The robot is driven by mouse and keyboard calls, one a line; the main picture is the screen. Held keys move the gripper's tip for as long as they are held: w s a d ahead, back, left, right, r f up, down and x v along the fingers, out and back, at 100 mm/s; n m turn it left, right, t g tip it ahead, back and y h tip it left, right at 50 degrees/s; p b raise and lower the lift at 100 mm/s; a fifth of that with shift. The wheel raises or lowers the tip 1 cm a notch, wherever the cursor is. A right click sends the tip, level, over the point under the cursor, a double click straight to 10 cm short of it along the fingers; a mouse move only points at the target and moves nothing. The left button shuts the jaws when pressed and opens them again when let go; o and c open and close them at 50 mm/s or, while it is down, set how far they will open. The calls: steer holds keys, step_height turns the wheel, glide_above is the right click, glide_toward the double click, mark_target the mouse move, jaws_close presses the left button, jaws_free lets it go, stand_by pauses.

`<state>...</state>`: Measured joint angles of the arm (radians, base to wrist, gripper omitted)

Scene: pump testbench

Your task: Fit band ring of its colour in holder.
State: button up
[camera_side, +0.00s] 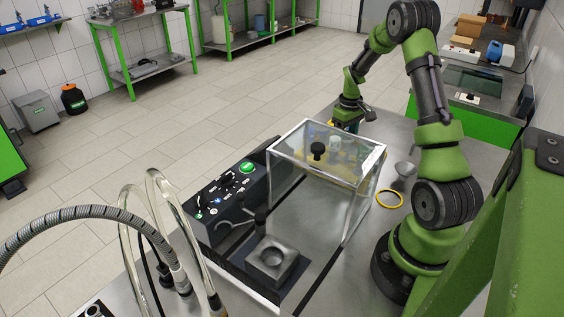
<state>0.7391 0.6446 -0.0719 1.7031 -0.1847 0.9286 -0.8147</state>
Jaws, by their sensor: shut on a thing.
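My gripper (349,113) is at the far side of the table, behind the clear box. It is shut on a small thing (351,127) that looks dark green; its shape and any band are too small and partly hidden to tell. A dark grey block with a round opening (272,262), which looks like the holder, stands at the front on a dark plate. Its opening looks empty.
A clear box with a black knob (317,149) stands mid-table; a yellow tray with several small things shows through it. A control panel (226,195) is at its left. A grey funnel-like part (405,169) stands near my arm. Hoses (90,212) arch at the front left.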

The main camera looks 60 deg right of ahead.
step_height(320, 180, up, 21)
steer(key=w+a+n, duration=0.3)
steer(key=a+n, duration=0.1)
steer(key=a, duration=0.5)
steer(key=w+a+n, duration=0.3)
steer(key=a, duration=0.5)
steer(key=a+n, duration=0.2)
steer(key=a, duration=0.3)
steer(key=s+a+n, duration=0.1)
steer(key=a+n, duration=0.1)
steer(key=a, duration=0.4)
steer(key=s+a+r+n, duration=0.1)
steer(key=a+n, duration=0.2)
steer(key=a, duration=0.2)
steer(key=shift+s+a, duration=0.25)
steer(key=shift+a, duration=0.1)
steer(key=s+a+n, duration=0.3)
steer(key=a, duration=0.3)
steer(key=s+a+n, duration=0.1)
steer(key=s+a, duration=0.1)
steer(key=s+a+n, duration=0.2)
steer(key=s+a+f+n, duration=0.1)
steer(key=s+a+n, duration=0.1)
steer(key=a, duration=0.1)
steer(key=shift+s+a, duration=0.1)
steer(key=shift+s, duration=0.3)
steer(key=shift+n, duration=0.3)
steer(key=shift+s+f, duration=0.1)
steer(key=shift+f, duration=8.05)
steer(key=shift+f, duration=0.3)
